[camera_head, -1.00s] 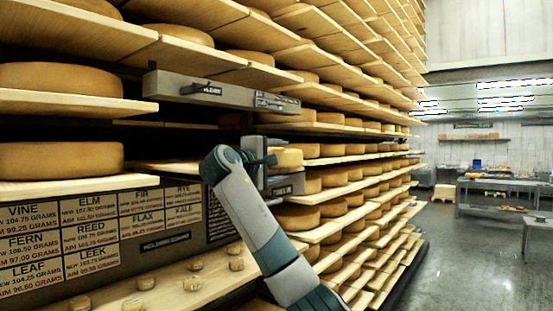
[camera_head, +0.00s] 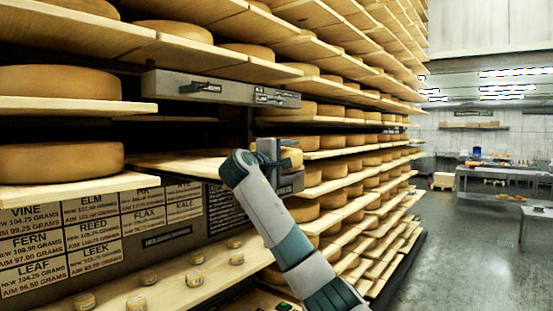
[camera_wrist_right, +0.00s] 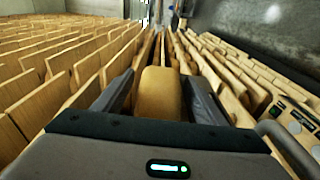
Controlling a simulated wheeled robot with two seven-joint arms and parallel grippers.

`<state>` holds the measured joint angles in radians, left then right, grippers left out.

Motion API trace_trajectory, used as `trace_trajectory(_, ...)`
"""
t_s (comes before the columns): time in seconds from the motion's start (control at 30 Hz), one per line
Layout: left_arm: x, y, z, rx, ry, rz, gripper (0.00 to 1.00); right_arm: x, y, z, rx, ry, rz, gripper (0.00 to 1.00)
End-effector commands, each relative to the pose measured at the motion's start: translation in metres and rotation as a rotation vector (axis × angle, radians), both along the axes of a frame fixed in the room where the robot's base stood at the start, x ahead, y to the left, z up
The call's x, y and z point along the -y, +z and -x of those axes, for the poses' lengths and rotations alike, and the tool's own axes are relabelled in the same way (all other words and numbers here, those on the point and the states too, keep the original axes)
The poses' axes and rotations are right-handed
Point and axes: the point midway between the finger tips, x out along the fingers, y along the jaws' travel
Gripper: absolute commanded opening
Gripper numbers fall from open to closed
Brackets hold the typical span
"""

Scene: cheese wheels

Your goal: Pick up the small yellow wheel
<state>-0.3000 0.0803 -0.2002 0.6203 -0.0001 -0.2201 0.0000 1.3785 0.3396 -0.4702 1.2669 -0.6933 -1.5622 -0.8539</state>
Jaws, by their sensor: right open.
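A small yellow wheel (camera_head: 293,158) sits by my right gripper (camera_head: 276,156) at the middle of the head view, partly hidden by the gripper. In the right wrist view a yellow-tan wheel (camera_wrist_right: 160,98) lies between the two dark fingers of my open right gripper (camera_wrist_right: 160,85). One finger is on each side of it; I cannot tell if they touch it. Several much smaller pale yellow wheels with labels, such as one wheel (camera_head: 194,278), stand on the low wooden shelf (camera_head: 172,297) at lower left. My left gripper is not in view.
Tall racks of wooden shelves with large cheese wheels (camera_head: 60,162) fill the left and middle. A grey bar (camera_head: 220,88) juts out above the gripper. A sign board (camera_head: 90,235) hangs behind the low shelf. The floor (camera_head: 465,265) at right is clear, with metal tables (camera_head: 505,173) farther back.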

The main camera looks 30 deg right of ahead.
Motion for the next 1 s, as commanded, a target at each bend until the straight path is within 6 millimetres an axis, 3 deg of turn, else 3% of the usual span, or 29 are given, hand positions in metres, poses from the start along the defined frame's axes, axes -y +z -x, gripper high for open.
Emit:
trace_trajectory(0.13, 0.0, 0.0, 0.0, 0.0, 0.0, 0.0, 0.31, 0.0, 0.0, 0.0, 0.0, 0.0, 0.0, 0.65)
trace_trajectory(0.4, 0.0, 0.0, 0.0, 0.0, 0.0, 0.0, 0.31, 0.0, 0.0, 0.0, 0.0, 0.0, 0.0, 0.0)
trace_trajectory(1.0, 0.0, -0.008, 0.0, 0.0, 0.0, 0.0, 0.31, -0.001, 0.011, 0.001, 0.009, 0.001, 0.001, 0.0)
